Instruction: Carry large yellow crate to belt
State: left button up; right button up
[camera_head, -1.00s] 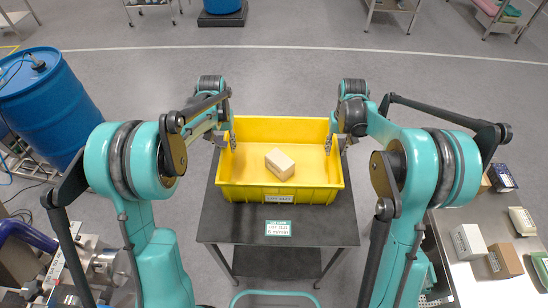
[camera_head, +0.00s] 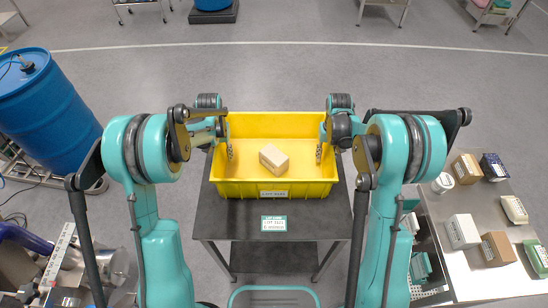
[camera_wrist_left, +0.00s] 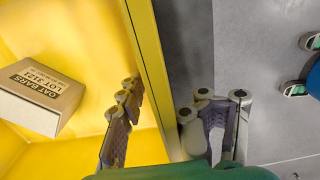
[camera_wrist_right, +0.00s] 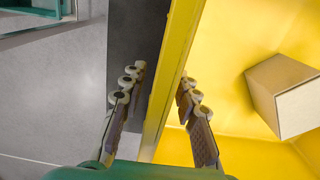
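The large yellow crate (camera_head: 232,187) sits upright on a dark cart (camera_head: 225,222) in front of me. A cardboard box (camera_head: 274,159) lies inside; in the left wrist view the box (camera_wrist_left: 40,95) is labelled oat bars. My left gripper (camera_wrist_left: 172,105) is open with one finger inside and one outside the crate's left wall, visible gaps on both sides. My right gripper (camera_wrist_right: 160,88) is open and straddles the right wall the same way, its fingers closer to the wall. In the head view the outer fingers are hidden. No belt is seen.
A blue drum (camera_head: 45,112) stands at the left. A metal table (camera_head: 480,283) with several small boxes and containers is at the right. Grey floor (camera_head: 290,75) is clear beyond the cart, with shelving and another blue drum at the back.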

pick_arm(q)
jog(key=shift+f, duration=0.3)
pick_arm(e)
jog(key=shift+f, duration=0.25)
pick_arm(q)
grip_shut()
pick_arm(e)
jog(key=shift+a, duration=0.1)
grip_shut()
pick_arm(q)
jog(key=shift+d, duration=0.1)
jog(key=shift+r, duration=0.1)
